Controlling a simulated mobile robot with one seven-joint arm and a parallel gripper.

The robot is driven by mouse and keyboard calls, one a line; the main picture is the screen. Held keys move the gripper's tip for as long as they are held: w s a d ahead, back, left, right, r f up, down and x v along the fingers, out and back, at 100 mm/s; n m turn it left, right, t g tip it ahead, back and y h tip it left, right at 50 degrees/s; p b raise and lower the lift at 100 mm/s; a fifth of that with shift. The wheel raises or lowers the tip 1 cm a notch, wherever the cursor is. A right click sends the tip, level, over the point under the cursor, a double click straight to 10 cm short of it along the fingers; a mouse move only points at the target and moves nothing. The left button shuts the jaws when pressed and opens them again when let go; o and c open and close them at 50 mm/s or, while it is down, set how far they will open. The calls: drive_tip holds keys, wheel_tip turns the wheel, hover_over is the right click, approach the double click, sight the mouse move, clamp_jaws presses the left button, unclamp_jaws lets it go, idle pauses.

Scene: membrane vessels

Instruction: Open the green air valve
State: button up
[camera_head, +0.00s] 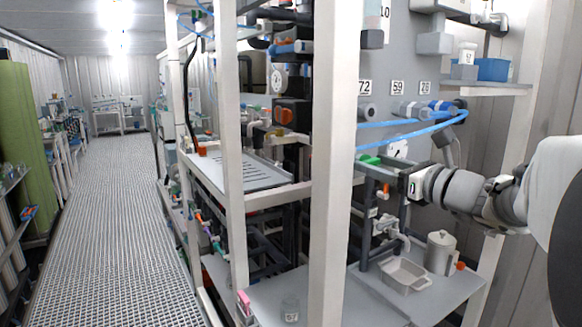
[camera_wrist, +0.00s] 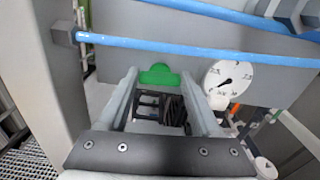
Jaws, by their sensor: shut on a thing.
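The green air valve handle (camera_head: 369,160) shows in the head view beside the grey wall panel, just at the tip of my gripper (camera_head: 380,167). In the wrist view the green handle (camera_wrist: 159,74) lies between the ends of my two fingers (camera_wrist: 160,80), with its rounded top standing above them. My gripper is shut on the handle, with the fingers held apart by it. The valve body below the handle is mostly hidden by my fingers.
Blue air hoses (camera_head: 405,133) run just above my gripper. A white round gauge (camera_wrist: 228,78) sits close to the right finger. A white frame post (camera_head: 335,150) stands to the left. A metal jug (camera_head: 440,253) and a tray (camera_head: 404,275) are on the shelf below.

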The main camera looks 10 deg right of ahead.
drive_tip(key=shift+a+f+n+b, duration=0.1)
drive_tip(key=shift+f+n+b, duration=0.05)
drive_tip(key=shift+n+b, duration=3.95)
drive_tip(key=shift+a+f+n+b, duration=0.1)
drive_tip(key=shift+n+b, duration=3.2)
drive_tip(key=shift+b, duration=1.55)
drive_tip(key=shift+r, duration=0.1)
drive_tip(key=o, duration=1.4)
drive_tip(key=shift+s, duration=0.1)
drive_tip(key=shift+s+d, duration=0.1)
